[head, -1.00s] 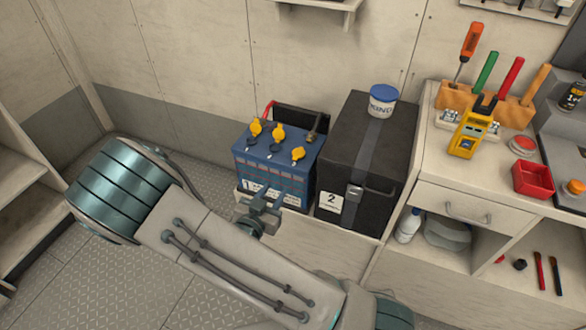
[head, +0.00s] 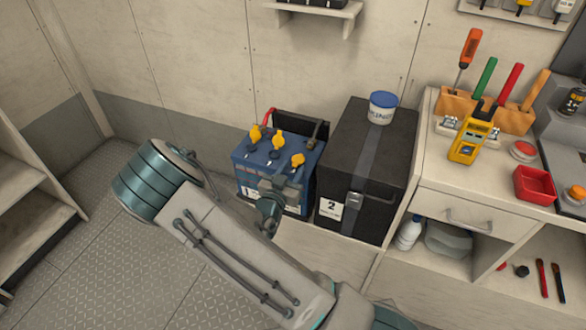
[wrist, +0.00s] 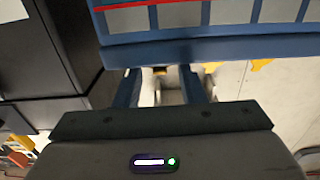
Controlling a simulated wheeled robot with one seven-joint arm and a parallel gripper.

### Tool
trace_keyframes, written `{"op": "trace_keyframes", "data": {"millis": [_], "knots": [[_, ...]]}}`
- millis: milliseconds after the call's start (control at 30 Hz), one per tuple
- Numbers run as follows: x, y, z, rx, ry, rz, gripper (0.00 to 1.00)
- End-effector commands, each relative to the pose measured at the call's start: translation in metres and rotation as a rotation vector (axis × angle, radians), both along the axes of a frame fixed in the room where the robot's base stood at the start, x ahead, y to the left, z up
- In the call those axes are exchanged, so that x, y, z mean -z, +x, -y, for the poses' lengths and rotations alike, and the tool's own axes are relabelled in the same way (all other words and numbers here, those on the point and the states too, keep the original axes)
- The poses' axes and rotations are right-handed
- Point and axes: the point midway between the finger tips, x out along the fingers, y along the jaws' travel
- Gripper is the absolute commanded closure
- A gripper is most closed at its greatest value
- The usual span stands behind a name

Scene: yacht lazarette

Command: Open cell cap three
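The blue battery (head: 262,182) stands against the back wall, with several yellow caps on top. One yellow cap (head: 255,133) is at the left, a second cap (head: 279,140) is in the middle, and a third cap (head: 298,160) is nearer the front right. My gripper (head: 287,183) is in front of the battery's right part, just below the third cap, and hides some of its front face. In the wrist view, my gripper's two fingers (wrist: 163,88) are apart with nothing clearly held. The battery's blue edge (wrist: 215,47) crosses above them, and yellow bits show beyond.
A black box (head: 372,160) labelled 2, with a strap, stands right of the battery and carries a blue-lidded tub (head: 382,108). A bench (head: 470,190) at the right holds tools, a yellow meter (head: 470,140) and a red bin (head: 534,184). The floor at left is open.

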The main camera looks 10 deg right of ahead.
Motion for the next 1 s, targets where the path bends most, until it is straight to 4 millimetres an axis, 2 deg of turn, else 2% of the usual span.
{"op": "trace_keyframes", "data": {"millis": [133,400,500,533,567,1000], "knots": [[-0.0004,0.0066,0.0053,0.001,-0.001,0.001,0.64],[-0.0004,0.0074,0.0058,0.001,-0.001,0.001,0.64],[-0.0003,0.0073,0.0059,0.001,-0.001,0.001,0.91],[-0.0003,0.0073,0.006,0.001,-0.001,0.001,0.98],[-0.0003,0.0073,0.0061,0.001,-0.001,0.001,1.0],[-0.0046,0.0088,0.0101,0.007,0.008,-0.006,1.0]]}}
